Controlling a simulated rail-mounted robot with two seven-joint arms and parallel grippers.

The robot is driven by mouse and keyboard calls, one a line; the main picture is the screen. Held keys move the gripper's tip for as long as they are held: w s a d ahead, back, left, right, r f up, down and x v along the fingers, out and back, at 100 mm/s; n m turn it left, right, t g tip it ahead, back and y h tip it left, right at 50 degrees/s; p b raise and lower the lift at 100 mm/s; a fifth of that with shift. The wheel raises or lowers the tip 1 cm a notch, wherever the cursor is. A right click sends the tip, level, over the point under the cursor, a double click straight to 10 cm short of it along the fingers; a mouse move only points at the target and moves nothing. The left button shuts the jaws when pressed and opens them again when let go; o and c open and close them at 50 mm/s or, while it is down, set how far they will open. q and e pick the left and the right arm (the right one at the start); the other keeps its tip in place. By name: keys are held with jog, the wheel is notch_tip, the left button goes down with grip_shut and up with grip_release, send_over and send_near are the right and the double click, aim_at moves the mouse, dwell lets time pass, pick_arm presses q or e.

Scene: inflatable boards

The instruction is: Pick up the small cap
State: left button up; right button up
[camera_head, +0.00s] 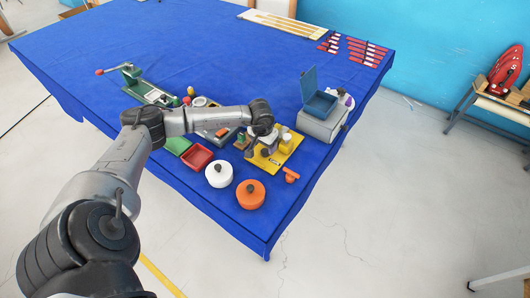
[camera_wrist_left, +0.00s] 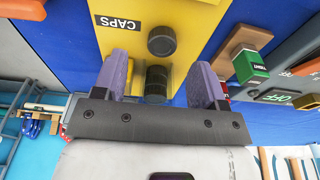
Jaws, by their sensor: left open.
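A yellow tray (camera_head: 262,162) lies on the blue-covered table; in the left wrist view the tray (camera_wrist_left: 120,40) bears a CAPS label. A black round cap (camera_wrist_left: 161,41) sits on it, just beyond my fingertips. A second dark ribbed cylinder (camera_wrist_left: 156,80) shows between the fingers; I cannot tell which of the two is the small cap. My left gripper (camera_wrist_left: 158,75) is open, with a purple finger on each side of the ribbed cylinder and no visible contact. In the head view the left gripper (camera_head: 260,141) is over the tray, partly hidden by its wrist.
A white round container (camera_head: 219,175) and an orange one (camera_head: 250,194) stand at the near edge. A red tray (camera_head: 196,157) lies left of them. A grey box with an open blue lid (camera_head: 320,105) is to the right. The table's far middle is clear.

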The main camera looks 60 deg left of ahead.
aim_at(265, 151)
pick_arm(q)
jog(key=shift+w+a+f, duration=0.1)
jog(key=shift+a+f, duration=0.05)
jog(key=shift+f, duration=0.95)
jog(key=shift+w+a+f, duration=0.1)
jog(key=shift+f, duration=0.95)
jog(key=shift+c, duration=0.2)
jog(key=c, duration=1)
jog(key=shift+o, duration=0.2)
jog(key=shift+r, duration=0.15)
